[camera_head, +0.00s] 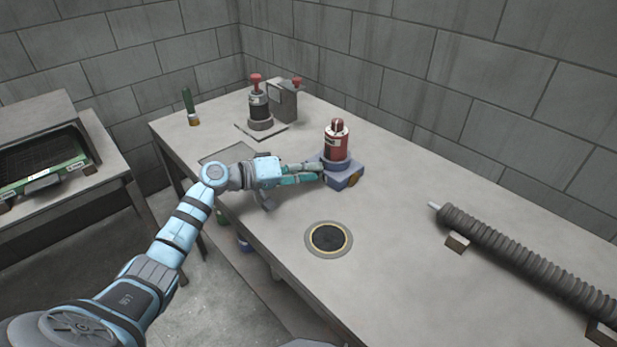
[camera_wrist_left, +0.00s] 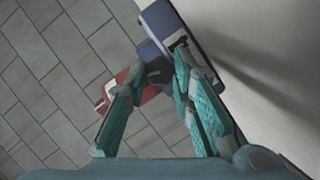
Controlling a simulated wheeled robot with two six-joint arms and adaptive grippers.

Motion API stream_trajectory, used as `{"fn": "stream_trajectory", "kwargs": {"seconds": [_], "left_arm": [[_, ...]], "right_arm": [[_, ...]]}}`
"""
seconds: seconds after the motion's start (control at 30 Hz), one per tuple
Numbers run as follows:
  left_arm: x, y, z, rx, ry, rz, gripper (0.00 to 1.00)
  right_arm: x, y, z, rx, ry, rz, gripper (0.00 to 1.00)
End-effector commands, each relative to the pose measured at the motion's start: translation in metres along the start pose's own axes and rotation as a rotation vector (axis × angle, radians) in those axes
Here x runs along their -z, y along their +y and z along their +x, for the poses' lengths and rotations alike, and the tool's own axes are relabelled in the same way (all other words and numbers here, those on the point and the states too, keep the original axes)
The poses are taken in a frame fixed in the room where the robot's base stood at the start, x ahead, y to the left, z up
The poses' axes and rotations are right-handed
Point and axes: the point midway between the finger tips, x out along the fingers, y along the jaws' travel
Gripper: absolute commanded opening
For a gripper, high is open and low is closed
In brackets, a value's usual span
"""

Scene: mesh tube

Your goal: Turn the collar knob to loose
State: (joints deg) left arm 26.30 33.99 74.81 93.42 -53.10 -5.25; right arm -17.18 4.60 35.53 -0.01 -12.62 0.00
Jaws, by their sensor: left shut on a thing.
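A red cylinder (camera_head: 336,142) with a pale label and a dark red top stands upright on a blue block (camera_head: 343,178) on the bench. A blue-grey collar knob (camera_head: 335,162) lies between them. My left gripper (camera_head: 319,172) reaches in from the left, low at the collar. In the left wrist view, its teal fingers (camera_wrist_left: 158,72) are shut on the collar knob, with the red cylinder (camera_wrist_left: 122,82) to the left and the blue block (camera_wrist_left: 160,25) above. The fingers hide much of the collar, and I cannot read its setting. My right gripper is not in view.
On the bench (camera_head: 420,260) are a round dark port (camera_head: 329,238), a ribbed tube (camera_head: 520,255) at right, and a dark device with a red knob (camera_head: 261,105) at back left. A green-handled tool (camera_head: 189,105) stands near the far corner. Bare bench lies right of the block.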

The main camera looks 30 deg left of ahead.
Motion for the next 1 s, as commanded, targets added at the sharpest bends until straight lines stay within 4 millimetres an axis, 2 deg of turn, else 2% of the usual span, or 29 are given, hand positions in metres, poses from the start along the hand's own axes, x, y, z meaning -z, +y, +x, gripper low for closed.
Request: {"fn": "stream_trajectory", "kwargs": {"seconds": [0.03,0.2,0.5,1.0], "left_arm": [[-0.001,-0.004,0.001,-0.013,0.002,-0.035,0.00],[-0.001,-0.004,0.001,-0.065,0.002,-0.158,0.00],[-0.001,-0.004,0.000,-0.123,0.002,-0.300,0.00],[0.000,-0.003,0.000,-0.140,0.001,-0.343,0.00]], "right_arm": [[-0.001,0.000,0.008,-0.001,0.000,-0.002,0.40],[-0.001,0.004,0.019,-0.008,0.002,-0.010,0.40],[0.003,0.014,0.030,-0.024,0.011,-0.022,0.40],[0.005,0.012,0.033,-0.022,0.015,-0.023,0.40]]}}
